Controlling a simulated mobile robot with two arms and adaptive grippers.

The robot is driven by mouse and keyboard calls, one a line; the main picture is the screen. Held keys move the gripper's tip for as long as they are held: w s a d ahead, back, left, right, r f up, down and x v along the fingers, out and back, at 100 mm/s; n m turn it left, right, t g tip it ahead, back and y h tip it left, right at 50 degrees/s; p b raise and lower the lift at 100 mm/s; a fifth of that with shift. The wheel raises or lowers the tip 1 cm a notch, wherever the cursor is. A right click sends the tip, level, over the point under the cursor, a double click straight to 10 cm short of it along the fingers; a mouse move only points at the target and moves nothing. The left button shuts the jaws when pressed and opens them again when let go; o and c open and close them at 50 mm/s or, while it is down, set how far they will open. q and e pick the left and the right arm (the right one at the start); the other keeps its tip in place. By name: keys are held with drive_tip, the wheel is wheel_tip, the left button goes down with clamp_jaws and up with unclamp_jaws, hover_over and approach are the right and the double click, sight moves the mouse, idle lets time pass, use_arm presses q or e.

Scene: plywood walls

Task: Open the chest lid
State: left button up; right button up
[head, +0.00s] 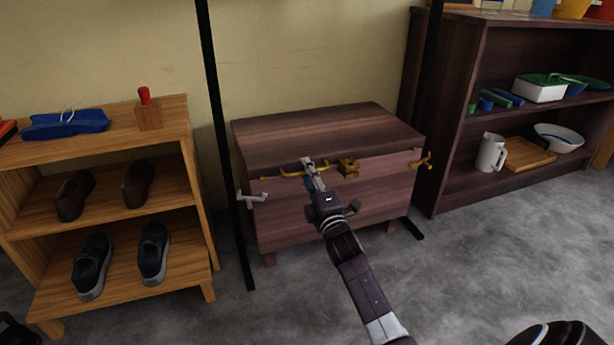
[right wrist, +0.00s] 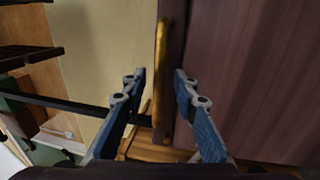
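The dark wooden chest (head: 290,225) stands against the wall in the middle of the head view, and its lid (head: 320,130) is down. A brass handle (head: 291,173) runs along the lid's front edge, with a brass latch (head: 348,167) to its right. My right gripper (head: 312,174) is at the front of the chest, at this handle. In the right wrist view, the open right gripper (right wrist: 159,78) has a finger on either side of the brass handle (right wrist: 160,85); I cannot tell if either touches it.
A wooden shoe rack (head: 105,210) stands left of the chest. A dark bookshelf (head: 445,130) with dishes stands to the right. Thin black posts (head: 221,130) rise beside the chest.

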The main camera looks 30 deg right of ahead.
drive_tip(key=shift+w, duration=0.1)
clamp_jaws()
idle(0.3)
drive_tip(key=shift+r, duration=0.1)
